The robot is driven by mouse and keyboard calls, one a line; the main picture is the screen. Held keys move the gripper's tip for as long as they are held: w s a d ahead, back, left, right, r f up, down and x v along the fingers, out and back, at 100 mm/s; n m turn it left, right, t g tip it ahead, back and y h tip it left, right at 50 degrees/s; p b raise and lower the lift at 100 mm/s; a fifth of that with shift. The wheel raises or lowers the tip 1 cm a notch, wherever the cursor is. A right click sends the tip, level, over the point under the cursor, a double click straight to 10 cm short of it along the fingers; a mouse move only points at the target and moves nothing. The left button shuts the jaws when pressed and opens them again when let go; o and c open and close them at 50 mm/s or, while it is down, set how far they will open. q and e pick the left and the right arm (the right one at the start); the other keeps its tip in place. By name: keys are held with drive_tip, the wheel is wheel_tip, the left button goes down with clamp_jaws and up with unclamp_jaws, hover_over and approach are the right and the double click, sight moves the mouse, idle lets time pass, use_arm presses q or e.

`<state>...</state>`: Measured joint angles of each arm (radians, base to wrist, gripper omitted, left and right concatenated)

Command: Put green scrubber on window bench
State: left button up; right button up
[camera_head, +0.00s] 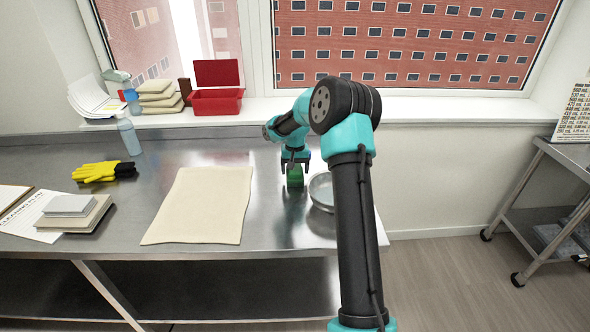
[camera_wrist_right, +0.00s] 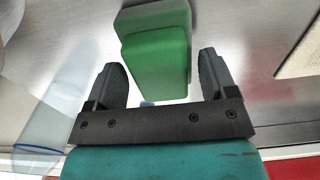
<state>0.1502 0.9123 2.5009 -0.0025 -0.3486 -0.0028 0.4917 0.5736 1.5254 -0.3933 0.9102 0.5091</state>
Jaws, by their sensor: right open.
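The green scrubber (camera_head: 295,178) stands on the steel table towards its right side, left of a round metal bowl. In the right wrist view the scrubber (camera_wrist_right: 157,55) is a green block with a darker green end, and it lies just beyond and partly between the fingers. My right gripper (camera_head: 295,163) is open above the scrubber, with one finger to each side; it also shows open in the wrist view (camera_wrist_right: 163,80). The window bench (camera_head: 330,110) is the white sill along the window behind the table. My left gripper is not in view.
A red open box (camera_head: 216,102), folded cloths (camera_head: 158,97) and a bottle stand on the left of the bench. The metal bowl (camera_head: 321,190) is close to the scrubber's right. A cream mat (camera_head: 200,205) lies left. The bench's right part is clear.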

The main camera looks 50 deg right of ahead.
wheel_tip(320, 180, up, 12)
idle(0.5)
